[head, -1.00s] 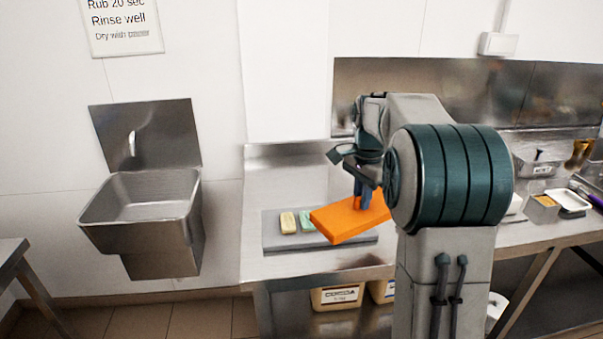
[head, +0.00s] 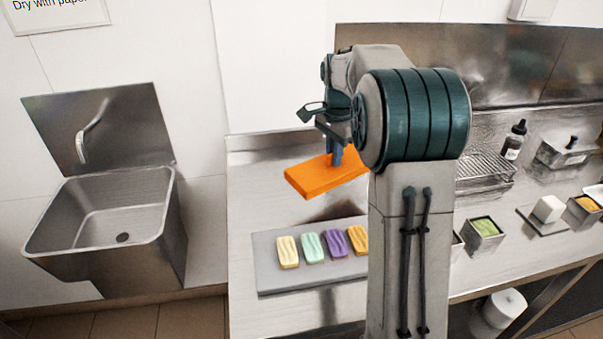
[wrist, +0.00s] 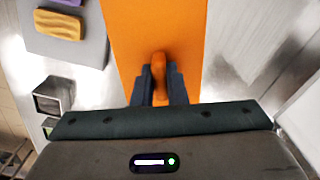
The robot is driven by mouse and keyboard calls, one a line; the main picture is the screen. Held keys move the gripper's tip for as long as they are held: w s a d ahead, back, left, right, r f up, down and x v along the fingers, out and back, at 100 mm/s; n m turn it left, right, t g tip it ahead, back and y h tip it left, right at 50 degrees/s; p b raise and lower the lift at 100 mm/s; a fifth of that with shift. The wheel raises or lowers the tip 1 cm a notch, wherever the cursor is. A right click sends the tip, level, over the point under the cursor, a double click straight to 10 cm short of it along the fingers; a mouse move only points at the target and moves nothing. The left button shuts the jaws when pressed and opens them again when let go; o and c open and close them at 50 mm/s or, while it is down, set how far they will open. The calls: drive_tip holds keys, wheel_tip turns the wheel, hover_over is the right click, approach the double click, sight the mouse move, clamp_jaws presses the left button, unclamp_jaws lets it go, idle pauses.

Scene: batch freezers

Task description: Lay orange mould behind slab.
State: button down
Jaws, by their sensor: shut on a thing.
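My gripper (head: 335,156) is shut on the orange mould (head: 312,178), a flat rectangular block with a raised grip. In the wrist view my gripper (wrist: 160,88) has its two fingers on either side of the grip of the orange mould (wrist: 122,30). The mould appears to hang above the counter, with a dark shadow below it. The grey slab (head: 264,268) lies nearer on the counter, in front of the mould. My arm hides the right ends of the mould and slab in the head view.
Yellow (head: 287,252), mint (head: 312,248), purple (head: 335,243) and orange-yellow (head: 358,240) bars lie in a row on the slab. The steel counter (head: 252,200) is bare left of the mould. Tubs, including a green-filled one (head: 484,228), stand at right. A sink (head: 100,220) is at left.

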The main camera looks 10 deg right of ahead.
drive_tip(key=shift+w+a+f+p, duration=0.35)
drive_tip(key=shift+w+a+f, duration=0.7)
drive_tip(key=shift+f, duration=0.5)
drive_tip(key=shift+w+a+f+p, duration=0.4)
drive_tip(key=shift+w+a+f, duration=0.65)
drive_tip(key=shift+f, duration=0.5)
drive_tip(key=shift+w+a+f+p, duration=0.35)
drive_tip(key=shift+w+a+f, duration=0.7)
drive_tip(key=shift+f, duration=0.5)
drive_tip(key=shift+s+f, duration=0.1)
drive_tip(key=c, duration=1.5)
unclamp_jaws()
drive_tip(key=shift+o, duration=0.2)
